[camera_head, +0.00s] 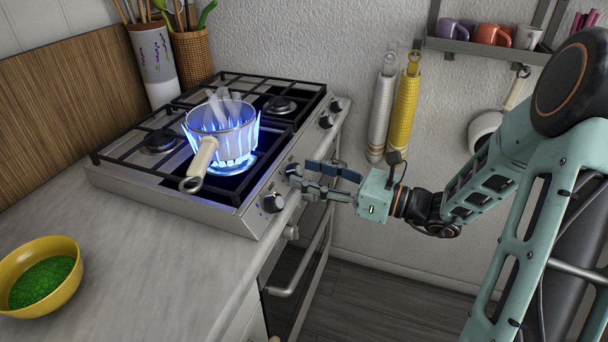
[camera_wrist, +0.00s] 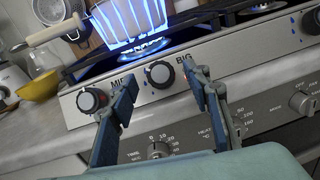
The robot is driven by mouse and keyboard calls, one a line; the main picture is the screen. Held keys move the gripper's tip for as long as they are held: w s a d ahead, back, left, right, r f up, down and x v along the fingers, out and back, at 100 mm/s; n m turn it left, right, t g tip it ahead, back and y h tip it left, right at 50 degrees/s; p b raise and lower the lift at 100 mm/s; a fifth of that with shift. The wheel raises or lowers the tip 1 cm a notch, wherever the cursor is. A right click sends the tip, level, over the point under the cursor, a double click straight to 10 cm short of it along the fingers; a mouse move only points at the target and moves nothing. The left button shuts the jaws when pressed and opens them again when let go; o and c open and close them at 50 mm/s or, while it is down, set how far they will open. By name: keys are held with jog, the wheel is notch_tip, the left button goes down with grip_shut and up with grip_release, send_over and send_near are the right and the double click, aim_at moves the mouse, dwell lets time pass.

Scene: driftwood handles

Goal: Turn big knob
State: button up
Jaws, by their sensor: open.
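The big knob (camera_wrist: 160,74) is a dark round knob with a grey face, beside the label "BIG" on the stove's steel front. In the head view the big knob (camera_head: 293,170) is partly covered by my fingers. My gripper (camera_head: 300,173) is open, its blue fingers pointing at the stove front. In the wrist view my gripper (camera_wrist: 160,76) has one finger on each side of the big knob in the picture. I cannot tell whether the fingers touch it. Nothing is held.
The "MID" knob (camera_wrist: 90,99) sits left of the big knob, close to my left finger. Oven knobs (camera_wrist: 160,150) lie below. A steaming pan (camera_head: 222,118) stands over a tall blue flame. A yellow bowl (camera_head: 70,245) is on the counter. The floor right of the stove is clear.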

jog(key=shift+x, duration=0.75)
jog(key=c, duration=1.2)
jog(key=shift+o, duration=0.2)
